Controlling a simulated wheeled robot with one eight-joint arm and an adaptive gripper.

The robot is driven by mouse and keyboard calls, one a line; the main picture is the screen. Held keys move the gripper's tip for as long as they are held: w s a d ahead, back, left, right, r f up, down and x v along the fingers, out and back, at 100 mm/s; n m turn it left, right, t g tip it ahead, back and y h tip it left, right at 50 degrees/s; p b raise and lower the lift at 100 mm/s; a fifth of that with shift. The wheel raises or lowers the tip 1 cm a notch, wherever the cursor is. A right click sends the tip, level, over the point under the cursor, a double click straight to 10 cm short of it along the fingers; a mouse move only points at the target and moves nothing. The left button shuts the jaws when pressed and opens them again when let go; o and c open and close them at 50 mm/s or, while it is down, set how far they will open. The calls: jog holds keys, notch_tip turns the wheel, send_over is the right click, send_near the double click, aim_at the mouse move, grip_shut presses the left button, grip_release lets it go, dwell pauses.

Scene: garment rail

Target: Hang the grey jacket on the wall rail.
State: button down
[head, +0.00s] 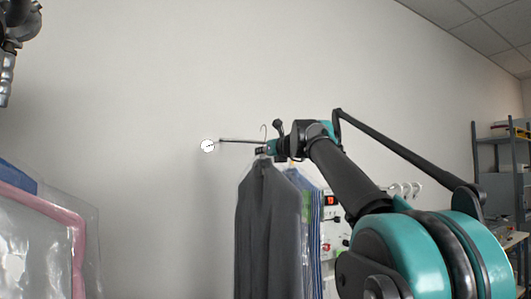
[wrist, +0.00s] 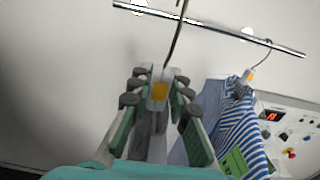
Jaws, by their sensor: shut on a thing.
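The grey jacket (head: 265,215) hangs upright below my gripper (head: 268,149) in the head view. In the wrist view my gripper (wrist: 158,92) is shut on the hanger neck, which has a yellow-orange mark (wrist: 159,91). The hanger's metal hook (wrist: 177,38) rises from the fingers and crosses the wall rail (wrist: 225,33) in the picture. In the head view the hook (head: 264,131) stands a little above the line of the rail (head: 235,141). I cannot tell whether the hook rests on the rail or is in front of it. The jacket's shoulders are mostly hidden in the wrist view.
A blue-striped shirt (wrist: 240,130) hangs on the rail to the right, close to my fingers. A wall panel (wrist: 285,135) with a red display is behind it. A pink-edged clear garment bag (head: 45,240) stands at lower left, and shelves (head: 500,170) at far right.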

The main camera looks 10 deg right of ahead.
jog(key=shift+x, duration=6.95)
jog(key=shift+w+a, duration=0.15)
jog(key=shift+w, duration=0.25)
jog(key=shift+x, duration=2.3)
jog(key=shift+f, duration=1.35)
jog(key=c, duration=1.3)
grip_release()
jog(key=shift+c, duration=0.2)
